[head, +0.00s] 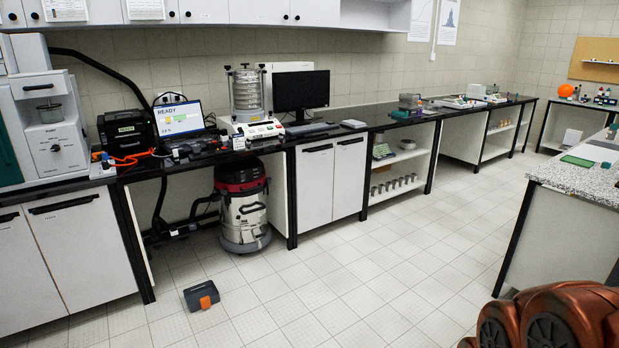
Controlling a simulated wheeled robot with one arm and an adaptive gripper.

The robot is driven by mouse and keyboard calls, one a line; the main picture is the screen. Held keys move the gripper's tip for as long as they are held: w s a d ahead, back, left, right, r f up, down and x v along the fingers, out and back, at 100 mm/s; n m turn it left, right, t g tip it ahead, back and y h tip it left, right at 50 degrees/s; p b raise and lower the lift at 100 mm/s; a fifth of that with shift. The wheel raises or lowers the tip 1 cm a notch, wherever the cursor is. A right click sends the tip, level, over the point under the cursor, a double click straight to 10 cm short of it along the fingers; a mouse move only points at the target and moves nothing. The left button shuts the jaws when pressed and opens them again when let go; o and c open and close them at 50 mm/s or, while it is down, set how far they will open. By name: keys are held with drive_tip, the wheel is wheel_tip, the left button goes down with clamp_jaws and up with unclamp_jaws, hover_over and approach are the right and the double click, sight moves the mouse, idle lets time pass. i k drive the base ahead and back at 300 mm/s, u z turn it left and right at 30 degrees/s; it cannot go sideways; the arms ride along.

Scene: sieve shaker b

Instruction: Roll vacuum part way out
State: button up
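The vacuum (243,212) is a steel canister with a black and red top. It stands upright on the floor in the gap under the bench, between the open knee space and the white cupboard. A dark hose (160,205) runs from its left side into the knee space and up behind the bench. The vacuum's base sits near the front line of the bench. My gripper is not in this view, so its state and its place relative to the vacuum cannot be seen.
A small dark box with an orange patch (202,296) lies on the floor in front, left of the vacuum. The white cupboard (331,182) stands right of it. The tiled floor (370,275) ahead is clear. A speckled-top bench (581,172) stands at the right.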

sight(246, 218)
drive_tip(key=u, duration=0.15)
drive_tip(key=i, duration=2.05)
drive_tip(key=u, duration=0.95)
drive_tip(key=i, duration=1.65)
drive_tip(key=u, duration=0.55)
drive_tip(key=i, duration=0.35)
drive_tip(key=u, duration=0.2)
